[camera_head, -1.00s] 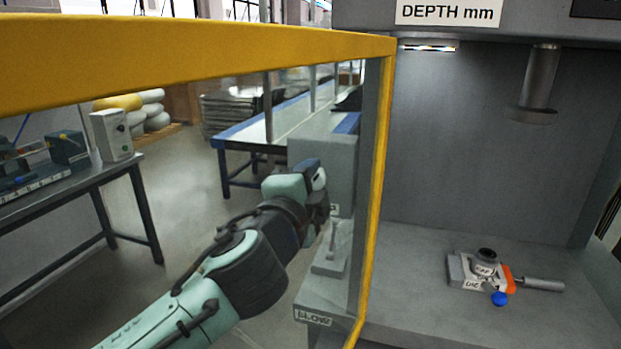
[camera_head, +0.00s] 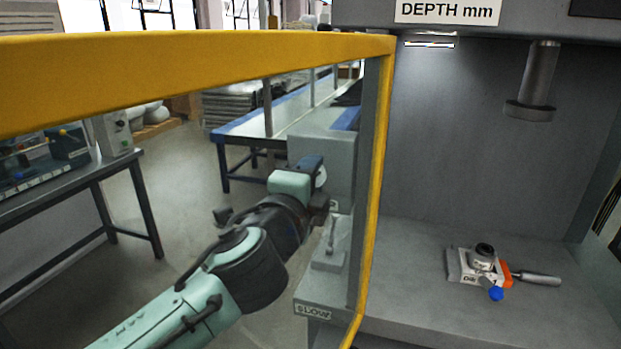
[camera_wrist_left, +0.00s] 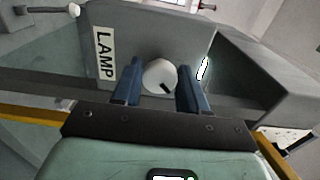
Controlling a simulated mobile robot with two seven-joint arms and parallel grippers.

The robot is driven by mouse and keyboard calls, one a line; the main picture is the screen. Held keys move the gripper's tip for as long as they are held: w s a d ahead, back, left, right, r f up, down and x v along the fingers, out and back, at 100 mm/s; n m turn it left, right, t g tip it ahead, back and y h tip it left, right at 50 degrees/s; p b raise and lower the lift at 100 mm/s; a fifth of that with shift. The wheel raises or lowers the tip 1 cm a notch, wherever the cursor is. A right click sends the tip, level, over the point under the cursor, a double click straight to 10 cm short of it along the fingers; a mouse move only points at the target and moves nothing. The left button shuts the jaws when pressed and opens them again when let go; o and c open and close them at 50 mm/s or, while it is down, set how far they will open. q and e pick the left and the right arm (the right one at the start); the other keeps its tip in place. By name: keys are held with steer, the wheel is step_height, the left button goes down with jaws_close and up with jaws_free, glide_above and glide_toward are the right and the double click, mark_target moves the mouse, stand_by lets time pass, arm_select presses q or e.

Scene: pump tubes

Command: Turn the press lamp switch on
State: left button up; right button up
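The lamp switch is a round white knob (camera_wrist_left: 160,77) with a dark mark, beside a "LAMP" label (camera_wrist_left: 104,55) on the press's grey housing. In the left wrist view, the two blue fingers of my left gripper (camera_wrist_left: 158,82) stand on either side of the knob, which fills the space between them. I cannot tell whether they press on it. A strip light (camera_head: 430,41) under the press head looks bright white. My right gripper is out of view.
The yellow frame (camera_head: 379,190) stands between my left arm and the press bay. A small lever (camera_head: 331,242) sits below my gripper. A fixture with an orange part (camera_head: 503,272) and a handle lies on the press bed, under the ram (camera_head: 533,85).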

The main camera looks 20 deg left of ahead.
arm_select(q)
steer(key=shift+o, duration=1.4)
steer(key=s, duration=1.2)
steer(key=shift+a+b, duration=0.2)
steer(key=shift+b, duration=0.15)
